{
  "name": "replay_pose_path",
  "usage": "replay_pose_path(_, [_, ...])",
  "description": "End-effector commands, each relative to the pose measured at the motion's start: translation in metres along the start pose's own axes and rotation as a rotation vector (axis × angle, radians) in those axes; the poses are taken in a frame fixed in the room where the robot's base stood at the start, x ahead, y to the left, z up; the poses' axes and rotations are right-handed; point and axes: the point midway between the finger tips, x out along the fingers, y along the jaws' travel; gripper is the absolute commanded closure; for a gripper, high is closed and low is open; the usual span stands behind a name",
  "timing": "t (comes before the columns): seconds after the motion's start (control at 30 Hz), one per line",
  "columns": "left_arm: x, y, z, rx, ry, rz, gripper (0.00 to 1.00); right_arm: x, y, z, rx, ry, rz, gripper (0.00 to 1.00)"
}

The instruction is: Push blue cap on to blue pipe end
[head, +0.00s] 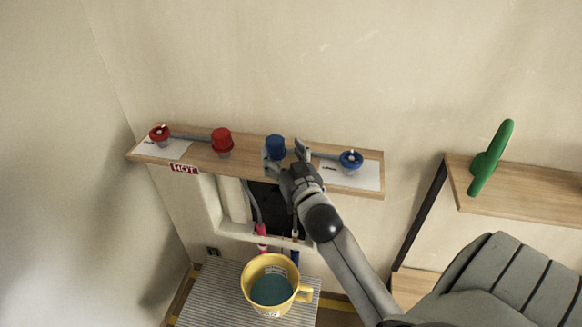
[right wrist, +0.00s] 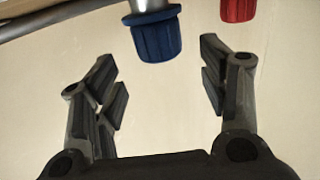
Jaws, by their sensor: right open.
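The blue cap (head: 276,145) stands at the wooden shelf, left of the blue valve. In the right wrist view the blue cap (right wrist: 157,37) sits around the end of a silvery pipe (right wrist: 148,5); I cannot tell how far on it is. My right gripper (head: 286,157) is at the blue cap in the head view and hides part of its base. In the right wrist view the right gripper (right wrist: 158,72) is open and empty, its fingers spread with the cap beyond them. My left gripper is not in view.
A red cap (head: 222,137) and a red valve (head: 159,133) are to the left on the wooden shelf (head: 258,168). The blue valve (head: 351,159) is close on the right. A yellow bucket (head: 251,294) stands below, and a green handled object (head: 490,160) is at the right shelf.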

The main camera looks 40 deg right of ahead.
Motion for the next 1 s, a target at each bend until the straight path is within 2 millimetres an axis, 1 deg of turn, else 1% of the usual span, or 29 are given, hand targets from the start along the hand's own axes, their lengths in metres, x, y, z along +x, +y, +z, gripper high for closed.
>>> replay_pose_path(0.03, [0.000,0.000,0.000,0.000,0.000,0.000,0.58,-0.011,0.000,0.001,0.002,-0.003,0.000,0.33])
replay_pose_path(0.2, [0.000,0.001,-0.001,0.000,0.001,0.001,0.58,-0.039,0.000,0.001,0.001,-0.003,0.001,0.33])
replay_pose_path(0.3, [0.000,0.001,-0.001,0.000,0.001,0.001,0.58,-0.050,0.000,0.001,0.002,-0.002,0.000,0.33])
replay_pose_path(0.4, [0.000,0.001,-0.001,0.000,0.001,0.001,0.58,-0.057,0.000,0.000,0.001,-0.001,0.000,0.33])
replay_pose_path(0.57, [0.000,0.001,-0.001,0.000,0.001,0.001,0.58,-0.061,0.000,0.000,0.000,-0.001,0.000,0.33])
replay_pose_path(1.0, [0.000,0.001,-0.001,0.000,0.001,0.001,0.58,-0.061,0.000,0.000,0.000,0.000,0.000,0.33])
